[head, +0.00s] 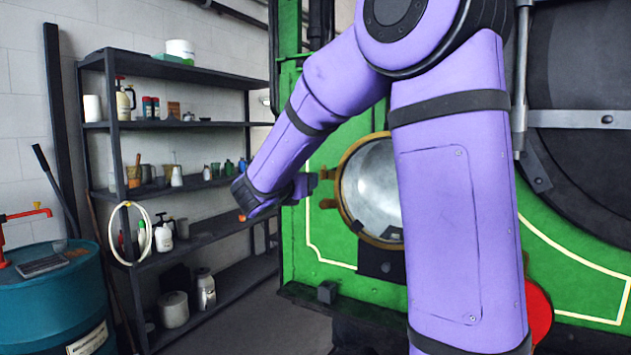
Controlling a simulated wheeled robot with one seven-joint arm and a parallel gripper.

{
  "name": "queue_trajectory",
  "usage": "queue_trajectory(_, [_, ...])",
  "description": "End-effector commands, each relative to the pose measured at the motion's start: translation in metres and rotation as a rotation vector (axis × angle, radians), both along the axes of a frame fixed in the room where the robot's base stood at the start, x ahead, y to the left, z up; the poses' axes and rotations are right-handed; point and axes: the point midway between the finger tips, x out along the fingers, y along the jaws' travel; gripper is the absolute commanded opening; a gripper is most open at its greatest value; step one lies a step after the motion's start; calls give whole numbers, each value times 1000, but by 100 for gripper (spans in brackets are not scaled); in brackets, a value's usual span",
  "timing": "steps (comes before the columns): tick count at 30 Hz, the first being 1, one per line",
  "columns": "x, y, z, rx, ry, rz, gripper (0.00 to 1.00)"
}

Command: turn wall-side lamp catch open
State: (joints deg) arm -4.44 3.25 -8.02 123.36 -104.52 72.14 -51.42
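The round lamp (372,190) has a brass rim and a pale glass face and sits on the green front of the tram; my purple arm hides its right part. Small brass-coloured tabs (327,203) stick out at its left, wall-side rim; I cannot tell which is the catch or how it is turned. My gripper (311,184) is just left of the lamp, pointing right toward the rim, close to the tabs. Whether it touches them is unclear. Its fingers are small and dark here, and their opening does not show.
A dark shelf rack (180,125) with bottles, tins and pots stands along the wall at left. A teal drum (55,300) with a red pump stands at the lower left. A grey block (327,291) sits on the ledge below the lamp. Floor shows between rack and tram.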

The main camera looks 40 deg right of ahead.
Motion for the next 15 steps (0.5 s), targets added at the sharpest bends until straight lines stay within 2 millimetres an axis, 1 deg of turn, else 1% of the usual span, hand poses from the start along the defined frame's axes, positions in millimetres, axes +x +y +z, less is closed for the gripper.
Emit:
queue_trajectory(1, [-3, 9, 0, 0, 0, 2, 34])
queue_trajectory(6, [-8, 26, 0, 0, -1, 2, 34])
queue_trajectory(9, [-10, 31, 0, 1, 0, 0, 34])
queue_trajectory(15, [-11, 32, 0, 1, 0, -1, 34])
